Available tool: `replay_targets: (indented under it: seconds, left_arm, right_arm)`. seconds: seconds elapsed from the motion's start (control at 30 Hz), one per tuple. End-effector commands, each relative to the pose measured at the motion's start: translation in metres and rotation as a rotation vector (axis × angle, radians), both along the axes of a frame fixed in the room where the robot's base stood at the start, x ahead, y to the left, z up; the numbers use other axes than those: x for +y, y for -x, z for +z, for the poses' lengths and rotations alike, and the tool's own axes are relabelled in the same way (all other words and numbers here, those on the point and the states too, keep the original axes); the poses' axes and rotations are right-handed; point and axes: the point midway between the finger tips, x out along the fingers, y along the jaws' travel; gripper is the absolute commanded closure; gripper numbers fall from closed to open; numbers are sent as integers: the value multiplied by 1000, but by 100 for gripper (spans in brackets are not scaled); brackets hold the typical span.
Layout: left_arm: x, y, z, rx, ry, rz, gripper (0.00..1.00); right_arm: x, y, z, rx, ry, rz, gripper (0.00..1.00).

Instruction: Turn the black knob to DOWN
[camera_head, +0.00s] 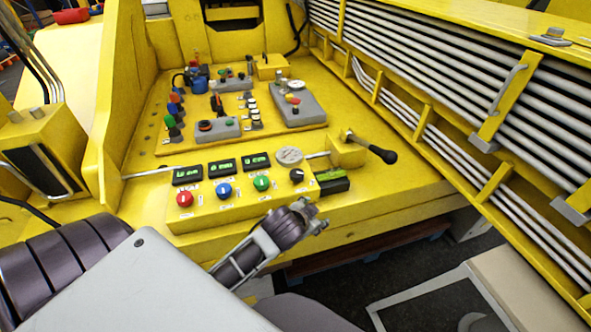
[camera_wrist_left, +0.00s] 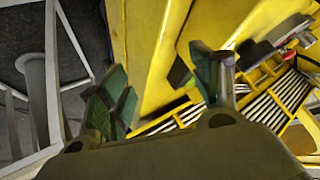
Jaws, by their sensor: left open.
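The black knob (camera_head: 297,176) sits at the right end of the front yellow control box (camera_head: 215,212), right of the green button (camera_head: 261,183). Its small label is too small to read, so I cannot tell its setting. My left gripper (camera_head: 314,216) is just in front of and below the knob, near the box's front edge, apart from the knob. In the left wrist view its two green-padded fingers (camera_wrist_left: 162,92) are spread with nothing between them. I cannot make out the knob clearly in that view. My right gripper is not in view.
A red button (camera_head: 185,199) and a blue button (camera_head: 223,190) sit left on the same box, below small green displays (camera_head: 222,166). A black-handled lever (camera_head: 380,154) sticks out to the right behind the knob. Ribbed yellow panels (camera_head: 450,80) line the right side.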

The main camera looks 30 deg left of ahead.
Motion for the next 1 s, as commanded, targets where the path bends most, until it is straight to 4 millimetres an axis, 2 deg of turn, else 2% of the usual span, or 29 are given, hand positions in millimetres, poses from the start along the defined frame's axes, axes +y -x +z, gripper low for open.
replay_targets:
  seconds: [0.03, 0.2, 0.3, 0.5, 0.8, 1.0]
  left_arm:
    - [-2, -13, 18, -64, -25, -23, 36]
    - [-13, -51, 77, -289, -118, -109, 36]
    - [-23, -69, 112, -424, -177, -169, 36]
    - [-49, -92, 177, -676, -297, -304, 36]
    - [-98, -97, 255, -1011, -492, -546, 36]
    - [-132, -86, 287, -1198, -636, -735, 36]
  right_arm:
    - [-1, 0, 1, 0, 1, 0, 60]
    - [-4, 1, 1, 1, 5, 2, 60]
    - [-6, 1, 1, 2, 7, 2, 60]
    - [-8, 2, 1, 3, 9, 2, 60]
    - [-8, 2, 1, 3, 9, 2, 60]
    - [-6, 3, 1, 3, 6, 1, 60]
